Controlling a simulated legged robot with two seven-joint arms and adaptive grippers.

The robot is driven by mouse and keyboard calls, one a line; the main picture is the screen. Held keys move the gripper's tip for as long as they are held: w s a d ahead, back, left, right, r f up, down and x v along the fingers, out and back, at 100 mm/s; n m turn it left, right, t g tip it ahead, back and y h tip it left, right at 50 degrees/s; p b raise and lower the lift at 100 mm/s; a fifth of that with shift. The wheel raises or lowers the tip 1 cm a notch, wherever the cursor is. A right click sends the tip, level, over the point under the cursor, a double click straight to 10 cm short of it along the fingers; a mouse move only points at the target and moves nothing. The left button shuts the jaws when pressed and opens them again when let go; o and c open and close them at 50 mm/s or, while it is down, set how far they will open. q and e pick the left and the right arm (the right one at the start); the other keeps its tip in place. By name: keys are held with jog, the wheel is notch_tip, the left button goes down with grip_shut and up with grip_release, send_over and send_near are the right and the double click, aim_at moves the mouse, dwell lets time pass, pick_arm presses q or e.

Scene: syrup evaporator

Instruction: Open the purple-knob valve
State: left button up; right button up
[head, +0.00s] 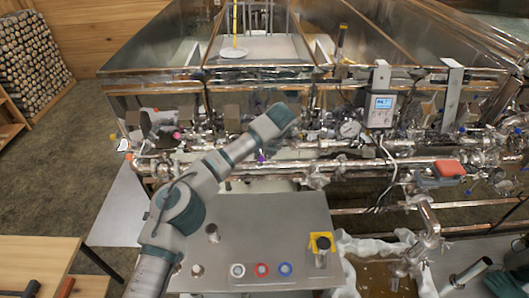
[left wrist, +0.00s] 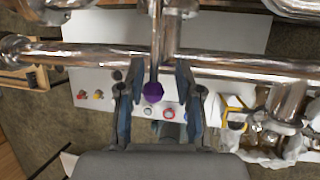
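The purple valve knob (left wrist: 153,92) is at the end of a short metal stem that comes down from the pipework in the left wrist view. My left gripper (left wrist: 160,72) is open, with one finger on each side of the knob and stem and gaps between. In the head view, the purple knob (head: 261,157) shows just below the end of my left arm, in front of the horizontal pipes. The left fingers are mostly hidden there by my wrist. My right gripper is not in view.
Horizontal metal pipes (head: 330,166) run close to my left gripper. A red-handled part (head: 449,168) sits on the pipes to the right, below a digital meter (head: 381,108). The large evaporator pan (head: 155,75) stands behind.

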pick_arm(q)
jog(key=v, duration=1.1)
jog(key=shift+d+r, duration=0.2)
jog(key=shift+r, duration=0.15)
jog(key=shift+s, duration=0.1)
